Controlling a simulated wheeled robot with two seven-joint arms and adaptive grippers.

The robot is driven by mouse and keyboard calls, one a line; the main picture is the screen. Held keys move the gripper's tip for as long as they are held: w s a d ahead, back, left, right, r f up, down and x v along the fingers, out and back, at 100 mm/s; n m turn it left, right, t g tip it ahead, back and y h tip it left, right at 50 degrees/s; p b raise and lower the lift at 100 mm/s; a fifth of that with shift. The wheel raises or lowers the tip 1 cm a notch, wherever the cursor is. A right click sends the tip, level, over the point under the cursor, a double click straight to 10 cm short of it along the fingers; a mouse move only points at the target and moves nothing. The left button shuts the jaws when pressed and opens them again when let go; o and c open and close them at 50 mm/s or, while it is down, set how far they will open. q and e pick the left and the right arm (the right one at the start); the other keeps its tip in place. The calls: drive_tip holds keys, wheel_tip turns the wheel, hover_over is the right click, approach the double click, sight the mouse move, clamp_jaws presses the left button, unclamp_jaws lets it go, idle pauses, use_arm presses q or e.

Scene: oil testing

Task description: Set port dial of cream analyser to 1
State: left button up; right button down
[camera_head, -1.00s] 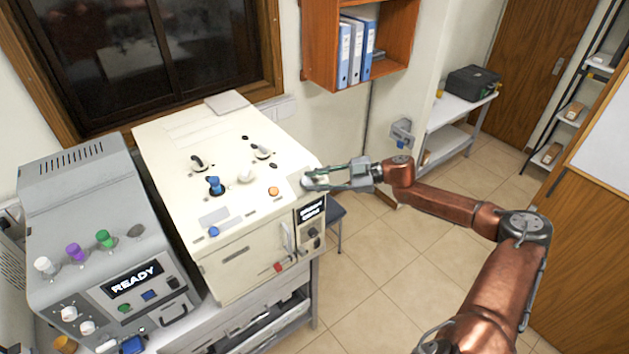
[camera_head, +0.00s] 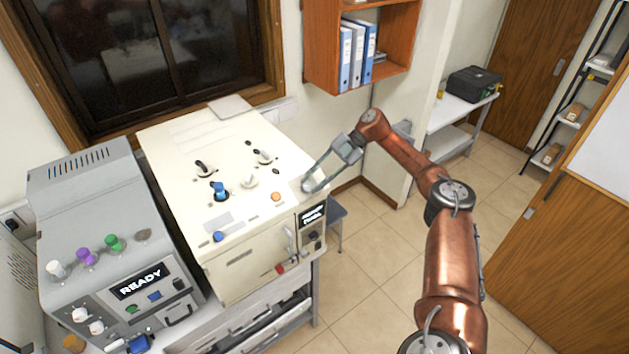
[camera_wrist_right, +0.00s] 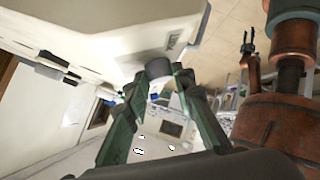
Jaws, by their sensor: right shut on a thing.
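The cream analyser (camera_head: 190,145) stands left of centre in the head view, with levers, knobs and buttons on its sloped top. My right gripper (camera_head: 308,187) is at its right edge, above the small display (camera_head: 313,215), whose text is too small to read. In the right wrist view, the gripper (camera_wrist_right: 160,77) is shut on a dark grey round dial (camera_wrist_right: 156,68), with green-tinted fingers on both sides. The gripper mostly hides the dial in the head view, so its setting cannot be read.
A grey analyser (camera_head: 85,190) reading READY stands left of the cream one. A wooden shelf with binders (camera_head: 358,55) hangs behind. A stool (camera_head: 336,213) stands right of the bench. The tiled floor (camera_head: 370,260) is open to the right.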

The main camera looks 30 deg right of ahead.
drive_tip(key=shift+a+n+g, duration=0.1)
drive_tip(key=shift+n+g, duration=0.2)
idle(0.4)
drive_tip(key=c, duration=1.6)
unclamp_jaws()
drive_tip(key=shift+d+r, duration=0.15)
drive_tip(key=shift+d, duration=0.05)
drive_tip(key=shift+v, duration=3.5)
drive_tip(key=shift+a+r, duration=0.1)
